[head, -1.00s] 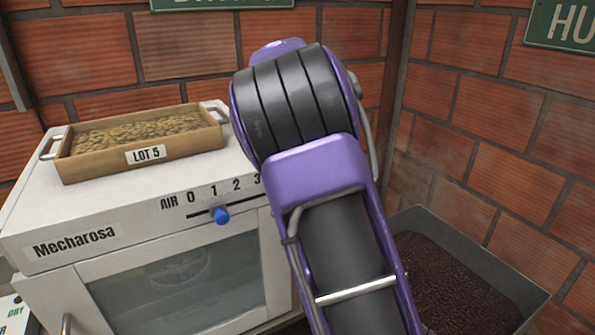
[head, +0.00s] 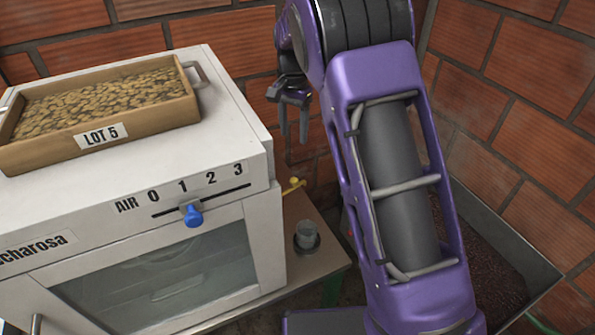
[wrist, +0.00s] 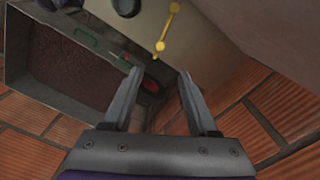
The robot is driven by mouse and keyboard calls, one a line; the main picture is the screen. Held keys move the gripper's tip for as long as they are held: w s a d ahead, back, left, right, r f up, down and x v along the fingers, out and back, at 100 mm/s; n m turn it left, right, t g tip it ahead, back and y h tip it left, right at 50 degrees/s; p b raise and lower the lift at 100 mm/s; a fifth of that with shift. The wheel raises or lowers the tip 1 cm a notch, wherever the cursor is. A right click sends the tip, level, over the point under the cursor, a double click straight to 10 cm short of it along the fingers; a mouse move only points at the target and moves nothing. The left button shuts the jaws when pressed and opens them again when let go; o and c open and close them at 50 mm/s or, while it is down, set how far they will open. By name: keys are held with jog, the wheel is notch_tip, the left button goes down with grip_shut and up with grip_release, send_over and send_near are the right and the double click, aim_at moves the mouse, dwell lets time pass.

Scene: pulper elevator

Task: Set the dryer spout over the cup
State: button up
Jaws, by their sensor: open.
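The yellow dryer spout (head: 293,186) shows at the right side of the white dryer, behind the cup in the head view. In the wrist view the spout (wrist: 167,28) is a thin yellow bar with rounded ends, beyond my fingertips. The clear cup (head: 306,233) stands upright on a dark round base on the small table, apart from the spout in the picture. In the wrist view a dark round shape (wrist: 125,6) at the top edge may be the cup's place. My gripper (head: 294,137) is open and empty, above and behind the spout; its fingers (wrist: 160,75) frame nothing held.
The white dryer (head: 120,215) carries a wooden LOT 5 tray (head: 150,117) and a blue slider (head: 192,214). A metal bin of dark material (head: 478,250) stands right. Brick walls are close behind my gripper. My arm hides part of the table.

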aim_at(294, 179)
notch_tip(294, 179, down, 16)
jog(key=shift+r+b, duration=0.15)
jog(key=shift+b, duration=0.3)
grip_shut()
dwell(1.3)
